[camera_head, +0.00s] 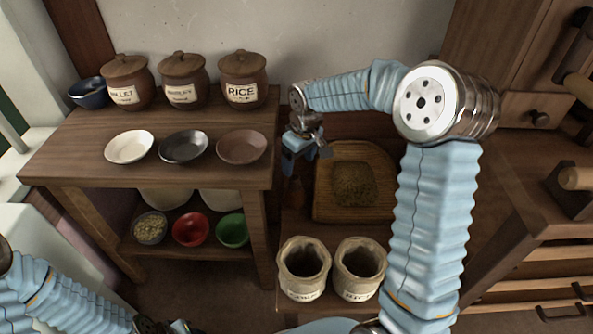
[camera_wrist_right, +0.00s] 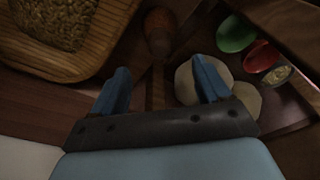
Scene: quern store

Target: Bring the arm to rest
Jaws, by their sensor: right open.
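My right arm reaches up from the lower right in the head view, bends at a high elbow and runs left. My right gripper (camera_head: 303,150) hangs over the gap between the shelf table and the wooden tray. In the right wrist view its two blue fingers (camera_wrist_right: 161,85) stand apart with nothing held between them. My left arm enters at the lower left of the head view. Its end is dark and cut off at the bottom edge, so its jaws cannot be made out.
The shelf table (camera_head: 85,150) bears lidded jars, one marked RICE (camera_head: 242,80), and shallow dishes. Small bowls, including a red bowl (camera_head: 191,229), sit below. A tray (camera_head: 325,205) of grain lies right of the gripper. Two open sacks (camera_head: 303,288) stand in front. Cabinets fill the right.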

